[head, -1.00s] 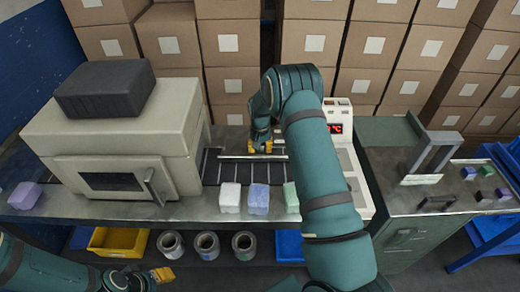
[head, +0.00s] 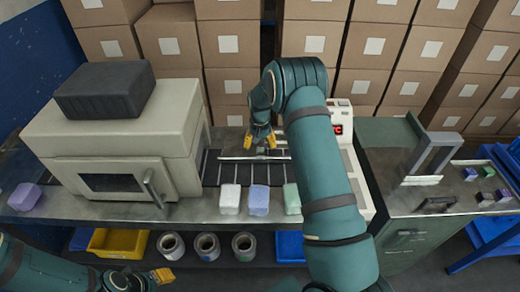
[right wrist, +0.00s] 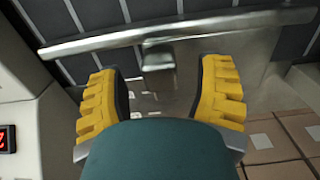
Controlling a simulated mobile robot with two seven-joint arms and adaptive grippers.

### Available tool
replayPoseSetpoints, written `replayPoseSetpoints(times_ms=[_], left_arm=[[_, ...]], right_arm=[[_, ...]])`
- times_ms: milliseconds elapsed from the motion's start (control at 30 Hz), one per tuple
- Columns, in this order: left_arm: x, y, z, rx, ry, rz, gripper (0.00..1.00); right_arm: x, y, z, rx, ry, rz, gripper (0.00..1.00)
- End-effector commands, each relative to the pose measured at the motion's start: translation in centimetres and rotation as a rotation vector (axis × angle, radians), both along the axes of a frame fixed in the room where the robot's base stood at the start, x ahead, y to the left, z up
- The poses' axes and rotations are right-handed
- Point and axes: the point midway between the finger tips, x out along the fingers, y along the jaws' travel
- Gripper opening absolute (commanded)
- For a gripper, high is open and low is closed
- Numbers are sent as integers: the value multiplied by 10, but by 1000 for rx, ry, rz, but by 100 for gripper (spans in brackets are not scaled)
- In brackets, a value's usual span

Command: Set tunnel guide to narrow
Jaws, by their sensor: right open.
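The tunnel guide shows in the head view as a light metal rail (head: 252,158) lying across the dark slatted conveyor (head: 212,165), right of the cream machine (head: 135,130). In the right wrist view the rail (right wrist: 100,43) runs across the top, with a small grey metal block or knob (right wrist: 158,58) below it. My right gripper (head: 262,143) is over the conveyor beside the rail. Its yellow fingers (right wrist: 165,100) are spread either side of the block, with gaps on both sides. My left gripper (head: 160,275) is low at the front left; its fingers are too small to judge.
White, blue and green blocks (head: 258,200) stand along the table's front edge, with a purple block (head: 24,196) at the left. A unit with a red display (head: 338,129) stands right of the conveyor. A green cabinet (head: 400,240) is at right; stacked boxes (head: 315,45) fill the back.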

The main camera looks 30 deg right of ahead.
Motion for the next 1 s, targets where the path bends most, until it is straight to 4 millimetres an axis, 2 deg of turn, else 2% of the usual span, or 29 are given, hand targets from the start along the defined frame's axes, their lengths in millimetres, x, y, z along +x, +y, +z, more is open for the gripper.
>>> replayPoseSetpoints(times_ms=[33,200,400,600,1000], left_arm=[[0,0,0,0,0,0,47],[0,0,0,0,0,0,47],[0,0,0,0,0,0,47],[0,0,0,0,0,0,47],[0,0,0,0,0,0,47]], right_arm=[[1,0,13,-1,-4,0,66],[1,0,47,0,-2,0,66],[0,1,77,1,0,1,66],[-1,0,88,2,3,0,66],[0,1,89,2,3,0,66]])
